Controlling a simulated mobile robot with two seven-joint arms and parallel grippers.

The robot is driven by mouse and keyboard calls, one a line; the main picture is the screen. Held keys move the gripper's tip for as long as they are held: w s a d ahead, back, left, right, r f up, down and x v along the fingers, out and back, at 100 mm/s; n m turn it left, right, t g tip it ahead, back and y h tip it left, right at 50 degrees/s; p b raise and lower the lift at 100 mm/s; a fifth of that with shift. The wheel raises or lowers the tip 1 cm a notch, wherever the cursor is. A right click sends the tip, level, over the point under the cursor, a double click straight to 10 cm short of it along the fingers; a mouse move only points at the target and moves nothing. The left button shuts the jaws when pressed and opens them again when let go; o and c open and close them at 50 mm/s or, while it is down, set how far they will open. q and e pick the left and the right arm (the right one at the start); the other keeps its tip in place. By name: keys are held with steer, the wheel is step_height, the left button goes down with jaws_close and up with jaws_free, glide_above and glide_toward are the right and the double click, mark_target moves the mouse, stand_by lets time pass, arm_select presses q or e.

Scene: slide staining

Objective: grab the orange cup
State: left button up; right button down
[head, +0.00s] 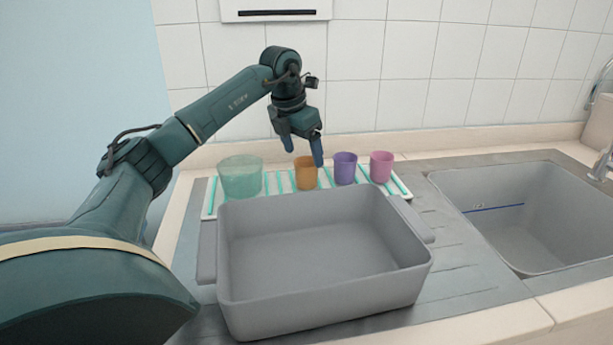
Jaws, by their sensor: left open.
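The orange cup (306,174) stands upright on a white and green rack (279,184) behind the grey tub. My left gripper (303,157) is open, pointing down at the orange cup from above. One blue fingertip shows in front of the cup's right rim and the other at its upper left. I cannot tell whether the fingers touch the cup. My right gripper is not in view.
A green translucent cup (240,178) stands left of the orange cup. A purple cup (345,168) stands close on its right, then a pink cup (381,167). The empty grey tub (320,292) fills the front. A sink (540,215) lies right. A tiled wall (420,80) is behind.

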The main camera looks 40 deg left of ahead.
mark_target(306, 172)
arm_select(q)
steer(key=x, duration=0.5)
steer(key=shift+w+f, duration=0.1)
steer(key=shift+f, duration=0.3)
steer(key=c, duration=1)
